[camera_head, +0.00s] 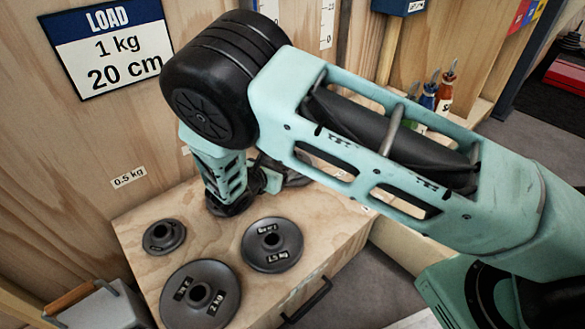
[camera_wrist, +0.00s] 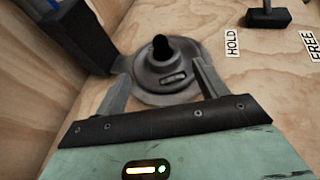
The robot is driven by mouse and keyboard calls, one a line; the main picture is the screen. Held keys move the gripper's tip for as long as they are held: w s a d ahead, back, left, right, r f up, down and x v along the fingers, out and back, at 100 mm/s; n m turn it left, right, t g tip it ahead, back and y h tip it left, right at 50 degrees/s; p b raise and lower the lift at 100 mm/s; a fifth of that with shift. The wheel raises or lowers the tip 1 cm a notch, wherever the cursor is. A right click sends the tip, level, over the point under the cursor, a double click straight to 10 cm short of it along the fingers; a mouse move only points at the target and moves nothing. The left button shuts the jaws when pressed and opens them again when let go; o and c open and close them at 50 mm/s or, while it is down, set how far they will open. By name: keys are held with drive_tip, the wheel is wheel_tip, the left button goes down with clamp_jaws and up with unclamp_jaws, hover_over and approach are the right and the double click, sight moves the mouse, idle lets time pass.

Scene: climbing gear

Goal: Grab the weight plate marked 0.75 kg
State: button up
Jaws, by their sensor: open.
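My gripper (camera_wrist: 160,68) is open, with its two fingers on either side of a dark grey round plate (camera_wrist: 160,92) in the wrist view. The plate has a raised hub with a black hole and a small label too blurred to read, so I cannot tell its weight. I cannot tell whether the fingers touch it. In the head view my gripper (camera_head: 232,194) points down at the wooden box top, and its fingertips are hard to make out. A smaller plate (camera_head: 178,236) lies to the left, its marking unreadable.
A 1.5 kg plate (camera_head: 285,257) and a 2 kg plate (camera_head: 225,302) lie nearer on the wooden box (camera_head: 325,240). The wrist view shows a dark block (camera_wrist: 268,19) with a peg beside the HOLD label (camera_wrist: 232,42).

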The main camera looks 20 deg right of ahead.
sight(288, 168)
drive_tip(key=b+x, duration=0.1)
drive_tip(key=x, duration=0.1)
drive_tip(key=b+x, duration=0.2)
drive_tip(key=shift+d+f, duration=0.15)
drive_tip(key=shift+d, duration=0.25)
drive_tip(key=shift+w+d, duration=0.2)
drive_tip(key=shift+d, duration=0.1)
drive_tip(key=c, duration=1.2)
clamp_jaws()
drive_tip(key=shift+r, duration=0.25)
